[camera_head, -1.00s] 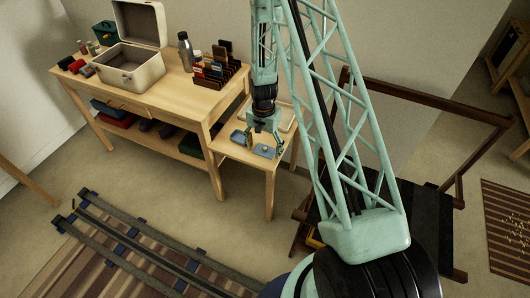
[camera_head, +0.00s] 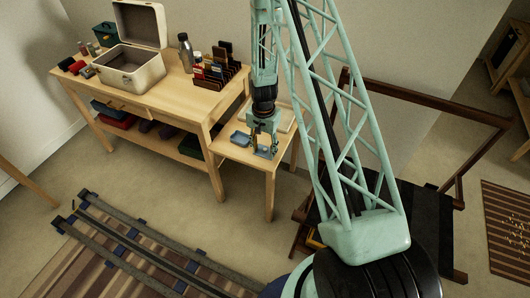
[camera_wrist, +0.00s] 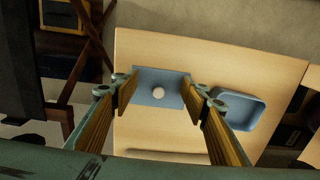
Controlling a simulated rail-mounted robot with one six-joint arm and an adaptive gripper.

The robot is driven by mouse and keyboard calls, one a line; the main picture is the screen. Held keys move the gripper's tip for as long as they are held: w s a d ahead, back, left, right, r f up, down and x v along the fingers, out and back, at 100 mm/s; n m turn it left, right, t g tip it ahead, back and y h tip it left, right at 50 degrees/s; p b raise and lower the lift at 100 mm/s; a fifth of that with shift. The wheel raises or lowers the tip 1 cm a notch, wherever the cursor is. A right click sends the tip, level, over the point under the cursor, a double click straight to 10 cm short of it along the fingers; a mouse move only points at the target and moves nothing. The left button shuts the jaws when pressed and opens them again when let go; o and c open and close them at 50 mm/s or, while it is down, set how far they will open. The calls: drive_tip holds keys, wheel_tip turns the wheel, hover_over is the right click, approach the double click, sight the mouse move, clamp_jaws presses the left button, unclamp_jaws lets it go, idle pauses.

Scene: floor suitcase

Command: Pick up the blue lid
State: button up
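The blue lid (camera_wrist: 172,98) is a flat rectangle with a pale round knob on top. It is over the small wooden side table, below my gripper; in the head view the lid (camera_head: 267,153) is partly hidden by the fingers. My gripper (camera_wrist: 160,88) points down with its fingers spread, one tip at the left edge of the lid and one at the right edge. I cannot tell whether the tips touch it. In the head view my gripper (camera_head: 263,146) is low over the table. A shallow blue box (camera_wrist: 240,108), open on top, sits to the right of the lid in the wrist view.
The side table (camera_head: 228,150) adjoins a longer wooden table (camera_head: 187,98) holding an open cream case (camera_head: 135,75), a metal bottle (camera_head: 186,52) and a rack of cards (camera_head: 213,72). A dark wooden frame (camera_head: 430,103) stands at the right.

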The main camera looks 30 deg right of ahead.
sight(264, 154)
drive_tip(key=shift+s+f, duration=0.1)
drive_tip(key=shift+f, duration=0.1)
drive_tip(key=c, duration=0.6)
idle(0.4)
drive_tip(key=shift+r, duration=0.25)
drive_tip(key=c, duration=0.6)
drive_tip(key=shift+r+p, duration=0.5)
drive_tip(key=shift+r, duration=0.9)
drive_tip(key=shift+a+r, duration=0.15)
drive_tip(key=shift+r, duration=0.15)
drive_tip(key=s+a, duration=0.2)
drive_tip(key=s, duration=0.2)
drive_tip(key=s+a+r+p, duration=0.1)
drive_tip(key=s+a, duration=0.2)
drive_tip(key=s, duration=0.2)
drive_tip(key=s+a+p, duration=0.1)
drive_tip(key=s+a, duration=0.2)
drive_tip(key=s, duration=0.1)
drive_tip(key=shift+s+a+r, duration=0.1)
drive_tip(key=shift+s+r, duration=0.05)
drive_tip(key=shift+s, duration=0.05)
